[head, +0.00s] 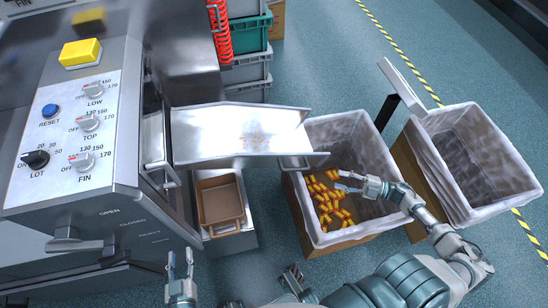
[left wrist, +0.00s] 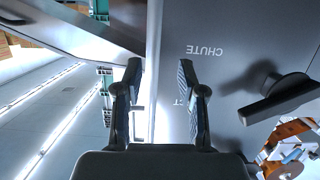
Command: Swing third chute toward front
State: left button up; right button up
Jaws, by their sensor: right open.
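A shiny metal chute (head: 240,132) runs from the machine to the right in the head view. Its far end hangs over the rim of a lined bin (head: 335,240) holding several orange packs (head: 328,198). No other chute is clear to me. My left gripper (head: 180,258) is open and empty, low in front of the machine, apart from the chute. In the left wrist view its fingers (left wrist: 160,90) stand apart before a grey panel (left wrist: 225,75) marked "CHUTE", with a dark handle (left wrist: 280,98) to the right. My right gripper (head: 340,180) is open and empty over the bin.
A brown tray (head: 220,202) sits below the chute. Stacked crates (head: 250,38) stand behind.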

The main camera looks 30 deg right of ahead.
aim_at(295, 169)
jog(key=b+x, duration=0.2)
jog(key=x, duration=1.4)
jog(key=shift+w+a+r, duration=0.1)
jog(key=shift+w+a, duration=0.3)
jog(key=shift+a, duration=0.1)
pick_arm(q)
notch_tip(295, 169, up, 6)
jog(key=w+t+h, duration=0.1)
jog(key=t, duration=0.3)
jog(key=shift+d+t, duration=0.4)
pick_arm(e)
jog(key=shift+a, duration=0.1)
jog(key=shift+r, duration=0.1)
jog(key=shift+c, duration=0.9)
grip_shut()
